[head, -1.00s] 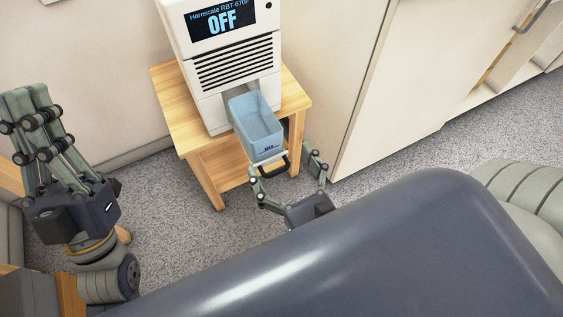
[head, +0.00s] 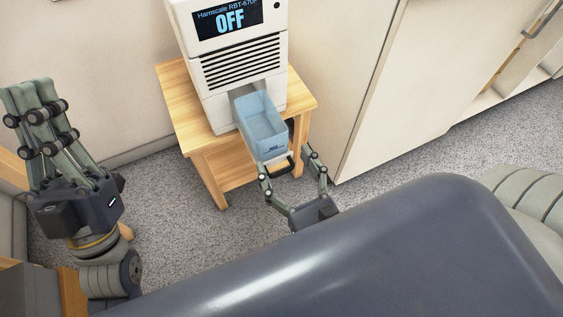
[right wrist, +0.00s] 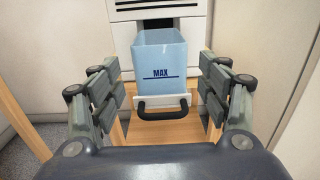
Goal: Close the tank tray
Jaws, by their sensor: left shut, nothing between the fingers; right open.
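The tank tray, a pale blue open-topped tank (head: 262,125) with a white front ledge and a black handle (head: 281,166), sticks out of the front of a white machine (head: 228,75) whose display reads OFF. In the right wrist view the tank (right wrist: 161,60) shows a MAX line, with the black handle (right wrist: 162,108) below it. My right gripper (head: 287,160) is open, its fingers on either side of the tray front; in the right wrist view the fingers (right wrist: 160,95) stand apart from the tank. My left gripper (head: 35,85) is shut and empty at the far left, pointing up.
The machine stands on a small wooden table (head: 188,110) with a lower shelf, against a pale wall. A large pale cabinet door (head: 410,90) stands to the right. The grey speckled floor (head: 170,215) in front of the table is clear.

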